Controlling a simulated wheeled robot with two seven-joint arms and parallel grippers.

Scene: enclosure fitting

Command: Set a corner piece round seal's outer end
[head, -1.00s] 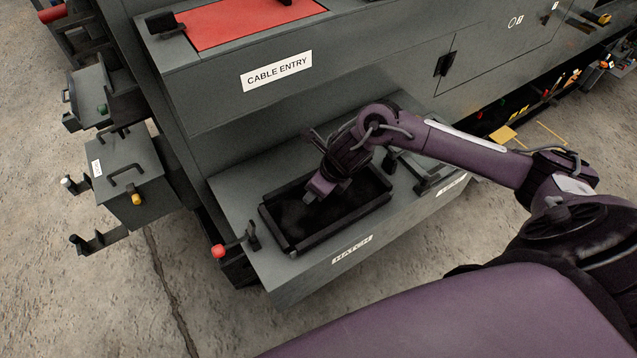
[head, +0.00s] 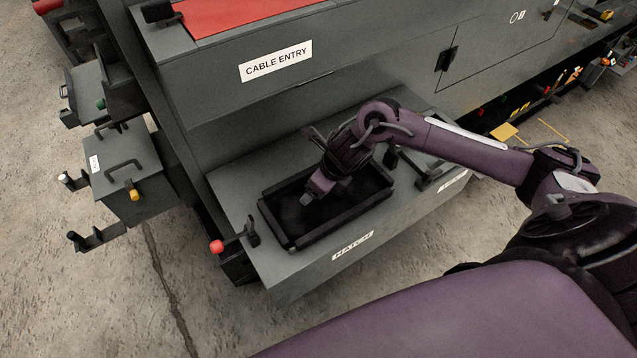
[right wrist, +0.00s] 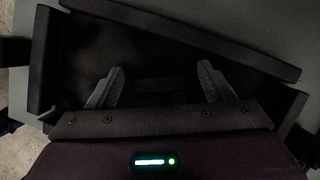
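A raised black frame (head: 345,226) borders a dark recess (head: 290,212) on the grey ledge marked HATCH. Its bars also show in the right wrist view (right wrist: 185,36), with narrow gaps at the upper left and right corners. I cannot tell which part is the seal or make out a separate corner piece. My right gripper (head: 307,199) points down over the recess, inside the frame. The dark recess floor hides detail. My left gripper is not in view.
The CABLE ENTRY ledge (head: 215,75) with a red panel overhangs behind. A grey box (head: 128,178) with handles juts out at left.

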